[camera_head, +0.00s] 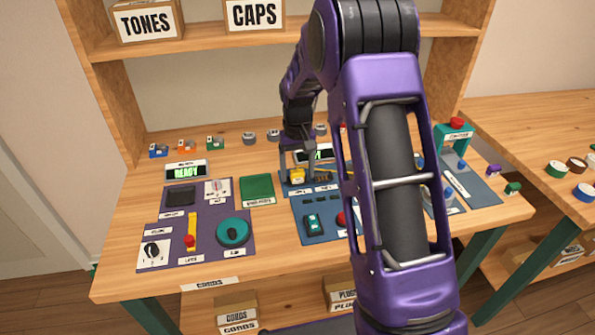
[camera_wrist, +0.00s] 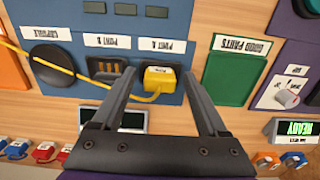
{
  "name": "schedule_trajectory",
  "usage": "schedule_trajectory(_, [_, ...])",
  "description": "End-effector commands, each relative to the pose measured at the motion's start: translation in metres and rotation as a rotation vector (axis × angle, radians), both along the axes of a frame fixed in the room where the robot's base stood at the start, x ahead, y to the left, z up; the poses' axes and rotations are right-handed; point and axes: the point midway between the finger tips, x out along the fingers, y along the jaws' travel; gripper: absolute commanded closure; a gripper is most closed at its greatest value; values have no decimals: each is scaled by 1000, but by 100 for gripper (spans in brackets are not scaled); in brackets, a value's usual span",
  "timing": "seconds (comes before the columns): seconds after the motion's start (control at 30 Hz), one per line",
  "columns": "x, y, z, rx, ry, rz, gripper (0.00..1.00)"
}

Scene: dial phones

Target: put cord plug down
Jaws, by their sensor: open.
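The yellow cord plug (camera_wrist: 160,78) sits on the blue panel (camera_wrist: 180,15), behind one of two port labels. It also shows in the head view (camera_head: 297,176), just below my gripper (camera_head: 297,162). In the wrist view my gripper (camera_wrist: 158,82) is open, with one finger on each side of the plug and gaps between. The yellow cord (camera_wrist: 85,78) runs from the plug, under a finger, and over a round dark pad to the left. A dark slotted port (camera_wrist: 106,68) is beside the plug, partly behind a finger. How deep the plug sits is hidden.
A green parts tray (camera_wrist: 230,78) lies to the right of the plug in the wrist view. A display (camera_wrist: 122,118) stands close by, partly behind my gripper. In the head view a purple panel (camera_head: 210,255) with controls lies left. My arm hides the panel's right part.

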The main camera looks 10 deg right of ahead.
Motion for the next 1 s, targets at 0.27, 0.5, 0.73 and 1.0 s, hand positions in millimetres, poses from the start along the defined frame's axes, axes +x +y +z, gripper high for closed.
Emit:
schedule_trajectory(0.27, [1,0,56,0,-6,0,24])
schedule_trajectory(0.5, [1,0,101,0,-3,0,24])
schedule_trajectory(0.73, [0,0,120,0,-2,0,24])
schedule_trajectory(1.0, [0,0,120,0,-1,0,24])
